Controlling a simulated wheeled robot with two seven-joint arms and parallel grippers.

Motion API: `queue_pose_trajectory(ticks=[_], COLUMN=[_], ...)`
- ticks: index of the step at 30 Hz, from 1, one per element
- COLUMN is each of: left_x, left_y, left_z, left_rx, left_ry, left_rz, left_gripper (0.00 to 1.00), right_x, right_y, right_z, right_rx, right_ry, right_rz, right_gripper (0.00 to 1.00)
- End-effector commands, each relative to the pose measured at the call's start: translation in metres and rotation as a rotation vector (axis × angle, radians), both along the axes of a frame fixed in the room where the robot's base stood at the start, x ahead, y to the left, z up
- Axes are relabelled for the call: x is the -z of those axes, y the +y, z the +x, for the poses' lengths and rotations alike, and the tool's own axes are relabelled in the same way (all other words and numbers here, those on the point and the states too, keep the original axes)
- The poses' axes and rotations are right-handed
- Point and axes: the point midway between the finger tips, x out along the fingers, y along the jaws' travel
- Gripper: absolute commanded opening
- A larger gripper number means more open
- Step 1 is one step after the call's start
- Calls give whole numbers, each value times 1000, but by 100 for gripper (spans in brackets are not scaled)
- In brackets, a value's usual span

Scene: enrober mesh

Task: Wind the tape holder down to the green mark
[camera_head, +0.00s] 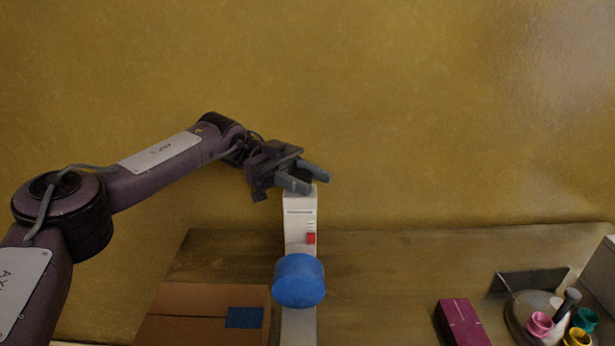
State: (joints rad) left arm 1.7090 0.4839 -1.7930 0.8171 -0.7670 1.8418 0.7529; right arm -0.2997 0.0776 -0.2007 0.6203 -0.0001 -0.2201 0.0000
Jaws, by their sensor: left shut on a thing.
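A white upright post (300,215) stands on the table, with dark print near its top and small scale marks down its right side. A red block (311,238) sits beside the scale. I cannot make out a green mark. A blue rounded drum (299,281), perhaps the tape holder, is in front of the post and hides its lower part. My left gripper (309,180) is at the top of the post, its grey fingers shut on the part there. That part is mostly hidden between the fingers. My right gripper is not in view.
A brown carton (200,300) with a blue patch lies at the left. A magenta box (462,324) is to the right of the post. A round grey stand (522,310) with colourful cups nearby is at the far right. The table (400,255) is clear behind the magenta box.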

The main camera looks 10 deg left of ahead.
Motion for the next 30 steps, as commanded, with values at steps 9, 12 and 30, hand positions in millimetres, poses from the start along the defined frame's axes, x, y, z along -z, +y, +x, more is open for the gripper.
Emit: queue_pose_trajectory(ticks=[9, 12, 30], left_x=[0, 0, 1], left_y=[0, 0, 0], left_z=[-1, -1, 0], left_rx=[20, 20, 18], left_ry=[1, 2, 2], left_rz=[0, 0, 0], left_gripper=[16, 16, 60], right_x=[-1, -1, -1], right_y=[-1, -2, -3], right_z=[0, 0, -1], right_rx=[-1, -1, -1], right_ry=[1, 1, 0], right_rz=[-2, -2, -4], right_gripper=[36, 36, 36])
